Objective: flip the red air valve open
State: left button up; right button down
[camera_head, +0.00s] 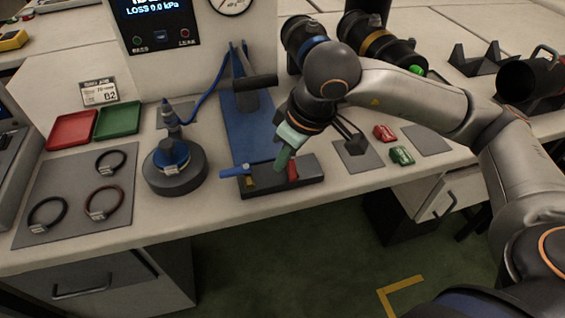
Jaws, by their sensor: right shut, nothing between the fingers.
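The red air valve (292,171) is a small red lever on the right part of a dark block (312,185) at the table's front edge. A blue lever (234,171) sits at the block's left end, with a small yellow-brass part beside it. My right gripper (282,160) comes down from above, its greenish fingers shut and empty. The fingertips are just left of the red lever, close over the block. I cannot tell whether they touch the lever. My left gripper is not in view.
A blue clamp stand (247,128) rises behind the block. A dark round base with a cylinder (175,168) stands to its left. Rings (104,203) lie on a grey mat, near red (72,130) and green (118,120) trays. Red (384,133) and green (402,156) pieces lie to the right.

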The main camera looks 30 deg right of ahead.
dwell(0.3)
jog(key=shift+d+r, duration=0.1)
jog(key=shift+r, duration=0.25)
jog(key=p+v, duration=0.1)
jog(key=v, duration=1)
jog(key=shift+s+r+p, duration=0.2)
jog(key=shift+r+p, duration=0.15)
jog(key=shift+p, duration=0.05)
